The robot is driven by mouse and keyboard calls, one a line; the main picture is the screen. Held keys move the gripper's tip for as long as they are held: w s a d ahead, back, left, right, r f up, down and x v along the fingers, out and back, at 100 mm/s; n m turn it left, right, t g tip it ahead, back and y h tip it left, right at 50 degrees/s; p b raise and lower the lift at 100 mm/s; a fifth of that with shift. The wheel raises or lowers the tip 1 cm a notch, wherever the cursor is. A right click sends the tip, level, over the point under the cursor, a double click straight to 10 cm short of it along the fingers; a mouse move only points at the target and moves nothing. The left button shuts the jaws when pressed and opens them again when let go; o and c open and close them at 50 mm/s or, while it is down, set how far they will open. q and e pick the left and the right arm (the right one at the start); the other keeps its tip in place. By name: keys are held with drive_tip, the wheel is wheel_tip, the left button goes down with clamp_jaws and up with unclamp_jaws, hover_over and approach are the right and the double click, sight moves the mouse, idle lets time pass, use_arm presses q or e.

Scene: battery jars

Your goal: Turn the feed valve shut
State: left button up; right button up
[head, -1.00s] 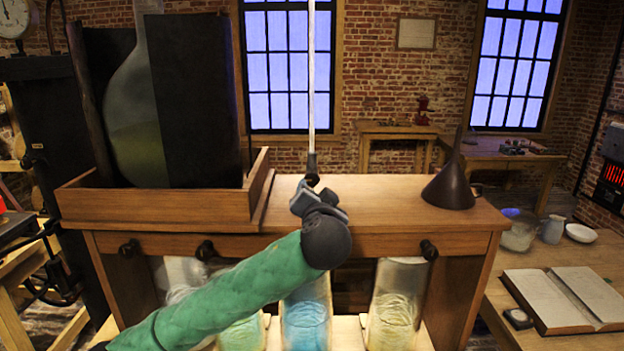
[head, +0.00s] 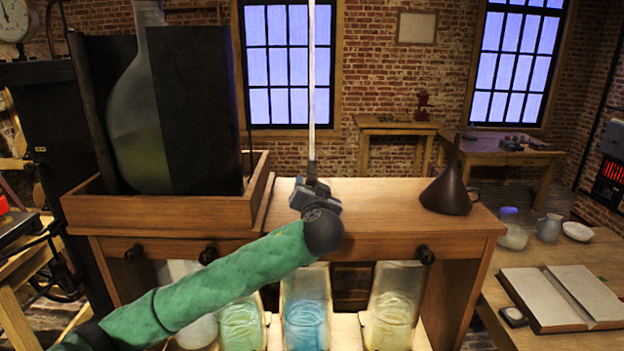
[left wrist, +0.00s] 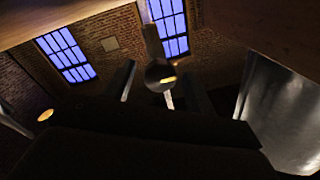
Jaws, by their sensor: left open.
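My left gripper (head: 312,192) is in the middle of the head view, at the front part of the wooden bench top (head: 375,208). In the left wrist view its two fingers (left wrist: 161,92) stand apart, with a dark round knob on a grey stem (left wrist: 160,74) showing between them. I cannot tell whether the fingers touch it, or whether it is the feed valve. In the head view, dark knobs sit along the bench front at the left (head: 133,252), the middle left (head: 208,255) and the right (head: 425,254). My right gripper is not in view.
A clear vertical rod (head: 311,90) rises behind my gripper. A large flask (head: 140,130) stands in a wooden tray (head: 165,208) at left. A dark funnel (head: 448,192) stands at right. Glass jars, one blue (head: 306,315), stand below. An open book (head: 560,298) lies on the right table.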

use_arm(q)
drive_tip(key=shift+w, duration=0.6)
drive_tip(key=shift+c, duration=0.4)
